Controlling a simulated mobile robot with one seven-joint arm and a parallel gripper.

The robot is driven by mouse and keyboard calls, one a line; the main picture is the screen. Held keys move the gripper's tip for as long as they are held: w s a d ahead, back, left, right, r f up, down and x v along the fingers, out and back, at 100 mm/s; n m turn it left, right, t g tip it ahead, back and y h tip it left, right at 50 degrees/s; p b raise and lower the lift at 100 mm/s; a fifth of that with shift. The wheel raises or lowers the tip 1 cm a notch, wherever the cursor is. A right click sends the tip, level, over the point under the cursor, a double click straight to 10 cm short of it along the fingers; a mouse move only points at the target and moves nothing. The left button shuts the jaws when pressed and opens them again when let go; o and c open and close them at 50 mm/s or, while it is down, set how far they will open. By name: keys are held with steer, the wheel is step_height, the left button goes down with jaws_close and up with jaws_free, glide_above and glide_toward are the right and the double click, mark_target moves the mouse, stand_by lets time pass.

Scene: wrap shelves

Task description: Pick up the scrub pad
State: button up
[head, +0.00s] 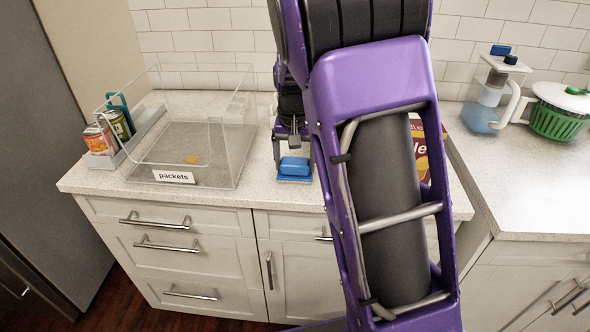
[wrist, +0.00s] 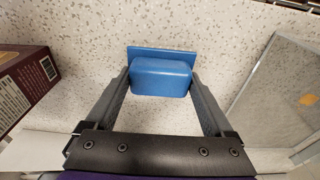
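The scrub pad (head: 294,167) is a blue block on a flat blue base. It lies on the speckled counter, in front of and below my gripper (head: 291,150) in the head view. In the wrist view the scrub pad (wrist: 161,77) shows at the upper middle, between the tips of my two fingers. My gripper (wrist: 160,82) is open, with one finger to each side of the pad. I cannot tell whether either finger touches it. My arm hides much of the counter to the right in the head view.
A clear bin labelled "packets" (head: 174,177) stands left of the pad, with an orange packet (head: 191,159) inside. Cans (head: 98,138) stand left of the bin. A dark red box (wrist: 24,85) is on the pad's other side. A jug (head: 487,108) and green basket (head: 556,120) stand far right.

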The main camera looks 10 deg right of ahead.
mark_target(295, 161)
steer(key=c, duration=0.4)
step_height(295, 161, up, 10)
steer(key=shift+r+p, duration=0.1)
steer(key=shift+p, duration=0.65)
steer(key=o, duration=0.8)
steer(key=c, duration=0.6)
steer(key=shift+s, duration=0.15)
